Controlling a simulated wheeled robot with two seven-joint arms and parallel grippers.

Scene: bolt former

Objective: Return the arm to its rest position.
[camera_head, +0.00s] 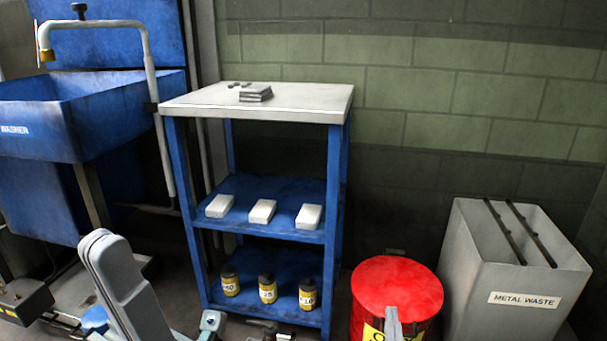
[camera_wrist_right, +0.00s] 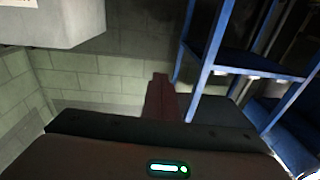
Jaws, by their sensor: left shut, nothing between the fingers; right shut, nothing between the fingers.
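My left arm's grey link (camera_head: 125,285) comes in at the lower left of the head view. My left gripper (camera_head: 270,328) shows only in part at the bottom edge, low in front of the blue cart, and appears shut with nothing held. My right gripper (camera_wrist_right: 158,98) shows in the right wrist view as a dark reddish pair of fingers, shut together and empty. A narrow grey piece, perhaps part of my right arm, stands in front of the red bin in the head view.
The blue cart (camera_head: 339,180) holds grey plates (camera_head: 256,93) on top, white blocks (camera_head: 262,211) midway and bottles (camera_head: 268,289) below. The red bin (camera_head: 397,283) and metal waste bin (camera_head: 510,260) stand right of it. A blue washer (camera_head: 90,110) is at left.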

